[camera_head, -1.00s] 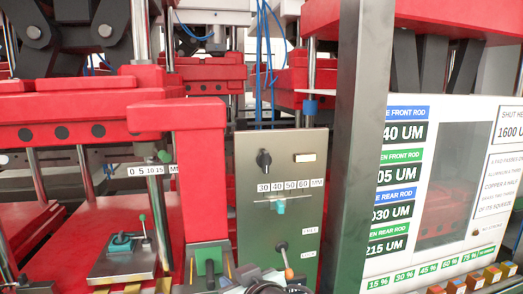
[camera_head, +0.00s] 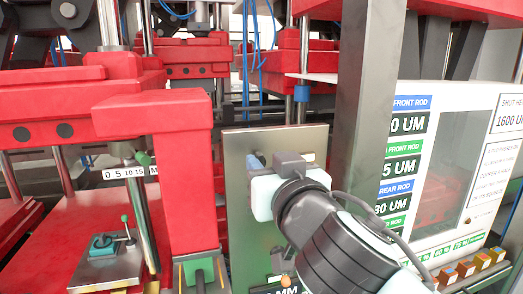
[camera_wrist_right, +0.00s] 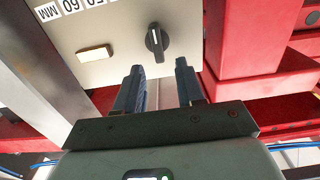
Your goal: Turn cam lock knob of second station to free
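A black knob with a pale line on it (camera_wrist_right: 156,42) is on a metal panel (camera_wrist_right: 190,20), which also shows in the head view (camera_head: 236,170). My right gripper (camera_wrist_right: 158,70) is open. Its two blue-grey fingers point at the panel, with the knob just beyond and between their tips; I see no contact. In the head view my right gripper (camera_head: 257,161) is in front of the upper panel and hides the knob there. Most of the panel's scale and its slider are hidden too. My left gripper is in neither view.
A pale plate (camera_wrist_right: 95,53) and a millimetre scale (camera_wrist_right: 82,4) are beside the knob. A red frame (camera_head: 183,180) stands left of the panel and a grey post (camera_head: 362,110) right of it. A white display board (camera_head: 455,150) is farther right.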

